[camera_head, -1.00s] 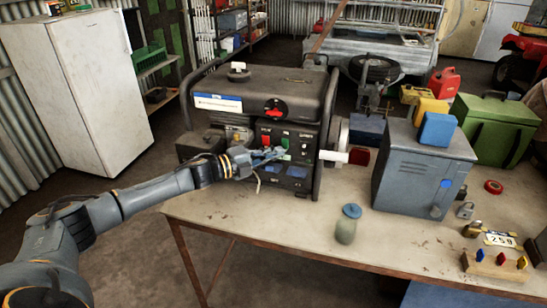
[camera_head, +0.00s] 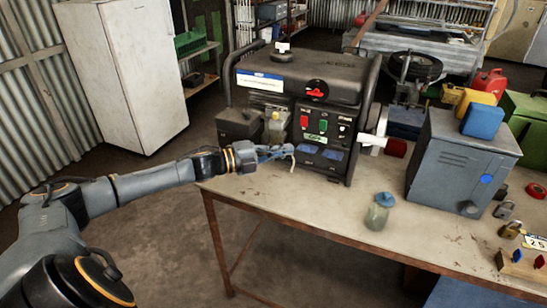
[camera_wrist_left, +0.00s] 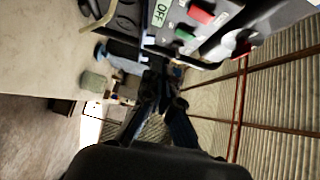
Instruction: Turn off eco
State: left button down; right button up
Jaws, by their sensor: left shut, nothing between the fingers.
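The black generator (camera_head: 300,77) stands on the bench. Its front panel has a red switch (camera_head: 304,121), a green switch (camera_head: 323,125), a dark switch (camera_head: 343,130) and a red knob (camera_head: 315,91). A pale green label (camera_head: 315,138) sits below the switches; in the left wrist view this label (camera_wrist_left: 160,14) reads OFF. I cannot read which switch is marked eco. My left gripper (camera_head: 287,152) is shut and empty, in front of the panel's lower left. In the left wrist view its fingers (camera_wrist_left: 160,90) are dark, below the panel. My right gripper is not in view.
Padlocks lie further right. A white fridge (camera_head: 125,72) stands behind my left arm.

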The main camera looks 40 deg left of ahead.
pick_arm(q)
jog(key=v, duration=0.2)
jog(key=shift+s+a+f, duration=0.1)
jog(key=shift+s, duration=0.3)
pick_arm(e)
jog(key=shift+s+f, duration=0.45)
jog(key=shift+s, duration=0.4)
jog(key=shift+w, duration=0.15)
